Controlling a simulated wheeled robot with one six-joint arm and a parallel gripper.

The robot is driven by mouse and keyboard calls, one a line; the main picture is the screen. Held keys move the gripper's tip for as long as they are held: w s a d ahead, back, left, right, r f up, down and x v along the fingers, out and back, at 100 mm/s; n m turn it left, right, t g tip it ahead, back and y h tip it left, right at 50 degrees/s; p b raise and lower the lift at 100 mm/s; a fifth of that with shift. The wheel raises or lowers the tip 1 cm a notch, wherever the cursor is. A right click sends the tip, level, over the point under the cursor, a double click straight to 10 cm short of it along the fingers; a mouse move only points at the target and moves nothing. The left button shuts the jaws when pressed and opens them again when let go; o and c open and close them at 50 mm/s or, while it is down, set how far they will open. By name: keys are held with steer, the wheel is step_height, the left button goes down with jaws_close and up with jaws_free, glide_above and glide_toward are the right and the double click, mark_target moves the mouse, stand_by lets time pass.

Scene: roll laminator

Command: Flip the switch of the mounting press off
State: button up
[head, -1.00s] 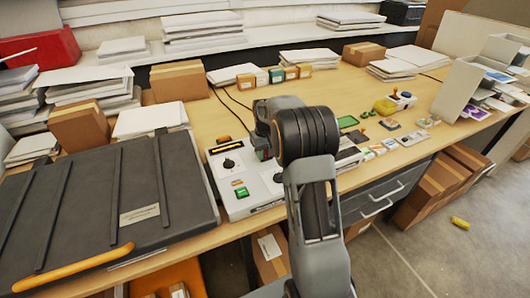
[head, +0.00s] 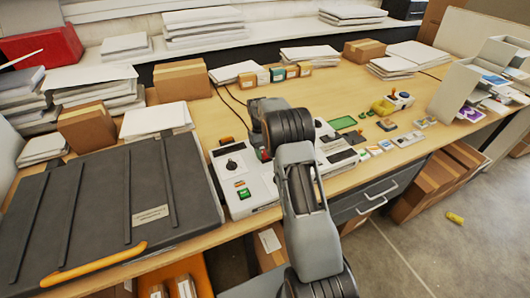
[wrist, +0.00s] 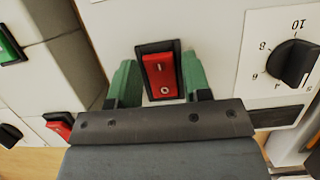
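A red rocker switch (wrist: 162,75) in a black frame sits on a pale panel in the wrist view. A bar mark shows on its upper part and a ring mark low down; which end is pressed I cannot tell. My gripper (wrist: 160,88) is open, its green fingers on either side of the switch; contact is unclear. A black dial (wrist: 294,63) with numbers is to the right. In the head view my arm hides the fingers and the red switch. A dark flat press (head: 110,205) with an orange handle (head: 95,265) lies at left, beside a pale control box (head: 258,188) with a green switch (head: 244,194).
Another green switch (wrist: 10,45) and a second red switch (wrist: 58,124) show at left in the wrist view. Another pale unit (head: 333,152) stands right of my arm. Small cards and a yellow item (head: 384,107) lie farther right; boxes and paper stacks line the back.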

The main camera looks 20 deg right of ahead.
steer(key=shift+o, duration=1.1)
steer(key=shift+r, duration=0.1)
steer(key=v, duration=1.3)
steer(key=shift+r+b, duration=0.25)
steer(key=shift+b, duration=0.1)
steer(key=shift+w, duration=0.15)
